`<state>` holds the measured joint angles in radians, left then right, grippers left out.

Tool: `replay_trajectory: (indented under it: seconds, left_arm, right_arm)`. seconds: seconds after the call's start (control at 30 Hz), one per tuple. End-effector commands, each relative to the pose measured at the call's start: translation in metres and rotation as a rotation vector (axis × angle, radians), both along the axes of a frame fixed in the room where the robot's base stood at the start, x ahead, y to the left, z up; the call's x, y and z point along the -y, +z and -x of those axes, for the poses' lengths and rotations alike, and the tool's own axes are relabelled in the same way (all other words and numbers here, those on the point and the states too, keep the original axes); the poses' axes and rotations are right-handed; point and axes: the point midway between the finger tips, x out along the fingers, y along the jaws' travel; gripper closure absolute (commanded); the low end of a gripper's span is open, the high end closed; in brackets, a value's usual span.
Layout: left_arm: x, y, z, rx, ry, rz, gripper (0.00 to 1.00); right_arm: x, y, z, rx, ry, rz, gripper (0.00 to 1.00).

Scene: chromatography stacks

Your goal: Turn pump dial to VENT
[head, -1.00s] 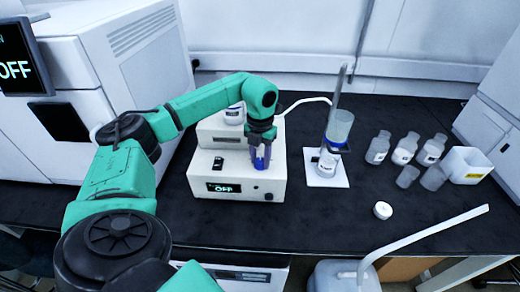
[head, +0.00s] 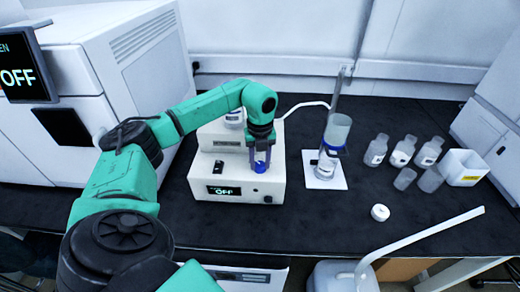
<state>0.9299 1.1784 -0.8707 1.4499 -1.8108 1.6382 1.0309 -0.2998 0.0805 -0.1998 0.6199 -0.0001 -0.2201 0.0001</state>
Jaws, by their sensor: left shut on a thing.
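The pump (head: 237,171) is a cream box on the black bench, left of the middle of the view. Its small front display (head: 223,190) reads OFF. My left gripper (head: 261,163) points down over the right part of the pump's top. Its fingers are shut on the blue dial (head: 260,168), which shows only partly between and below them. The dial's pointer and any VENT mark are hidden or too small to read. A black switch (head: 219,167) sits left of the dial on the pump's top. My right gripper is not in view.
A glass column on a stand (head: 334,135) stands right of the pump on a white base. Several clear bottles (head: 401,152) and a white box (head: 462,167) are farther right. A white cap (head: 380,212) lies in front. A large instrument (head: 110,80) stands at left.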

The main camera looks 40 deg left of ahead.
Motion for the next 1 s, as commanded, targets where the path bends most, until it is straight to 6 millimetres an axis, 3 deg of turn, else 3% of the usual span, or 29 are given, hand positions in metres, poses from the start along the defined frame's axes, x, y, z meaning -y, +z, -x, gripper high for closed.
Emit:
replay_trajectory:
  seconds: [0.4, 0.43, 0.5, 0.83, 1.0]
  left_arm:
    - [-0.002, 0.004, -0.003, 0.013, 0.016, -0.003, 1.0]
    - [-0.002, 0.004, -0.003, 0.013, 0.016, -0.003, 0.55]
    - [-0.002, 0.003, -0.003, 0.012, 0.015, -0.003, 0.28]
    - [-0.001, 0.002, -0.001, 0.005, 0.011, -0.001, 0.28]
    - [-0.001, 0.018, -0.002, 0.008, 0.011, 0.0, 0.28]
  right_arm:
    - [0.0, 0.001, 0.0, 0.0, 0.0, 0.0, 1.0]
    - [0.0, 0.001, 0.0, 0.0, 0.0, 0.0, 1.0]
    - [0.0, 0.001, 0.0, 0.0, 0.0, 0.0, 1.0]
    - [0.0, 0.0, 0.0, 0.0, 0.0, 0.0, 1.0]
    - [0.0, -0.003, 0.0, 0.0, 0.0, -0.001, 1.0]
